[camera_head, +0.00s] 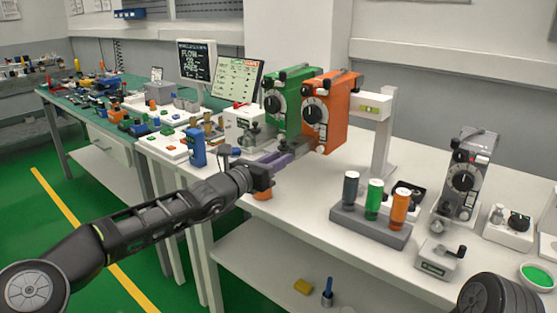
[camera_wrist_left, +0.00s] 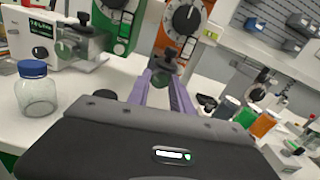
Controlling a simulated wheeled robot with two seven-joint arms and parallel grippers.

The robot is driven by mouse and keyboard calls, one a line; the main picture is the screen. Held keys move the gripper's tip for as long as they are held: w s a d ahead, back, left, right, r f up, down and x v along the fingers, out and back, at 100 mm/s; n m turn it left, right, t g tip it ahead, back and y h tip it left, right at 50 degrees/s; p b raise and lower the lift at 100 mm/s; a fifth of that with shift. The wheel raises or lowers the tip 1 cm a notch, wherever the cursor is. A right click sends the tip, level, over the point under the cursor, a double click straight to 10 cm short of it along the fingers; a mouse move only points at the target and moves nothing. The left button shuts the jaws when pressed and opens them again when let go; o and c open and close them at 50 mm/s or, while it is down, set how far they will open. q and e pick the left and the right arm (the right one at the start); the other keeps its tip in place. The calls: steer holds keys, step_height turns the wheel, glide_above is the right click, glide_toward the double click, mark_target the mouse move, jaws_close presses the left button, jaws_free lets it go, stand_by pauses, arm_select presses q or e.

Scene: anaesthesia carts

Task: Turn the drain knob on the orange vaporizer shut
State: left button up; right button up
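My left gripper (camera_wrist_left: 161,80) has purple fingers, spread apart and pointing at the knob. The knob shows between and just beyond the fingertips; I cannot tell whether they touch it. In the head view the left gripper (camera_head: 285,158) is below the vaporizers. My right gripper is out of view.
A clear jar with a blue lid (camera_wrist_left: 36,88) stands left of the gripper. A grey rack (camera_head: 365,225) with coloured bottles and a grey vaporizer (camera_head: 464,180) stand to the right. A white post (camera_head: 384,150) rises behind. Bench is clear before the rack.

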arm_select(q)
jaws_close()
steer(key=m+b, duration=0.4)
steer(key=shift+b, duration=0.3)
steer(key=o, duration=0.6)
jaws_free()
steer(key=shift+c, duration=0.2)
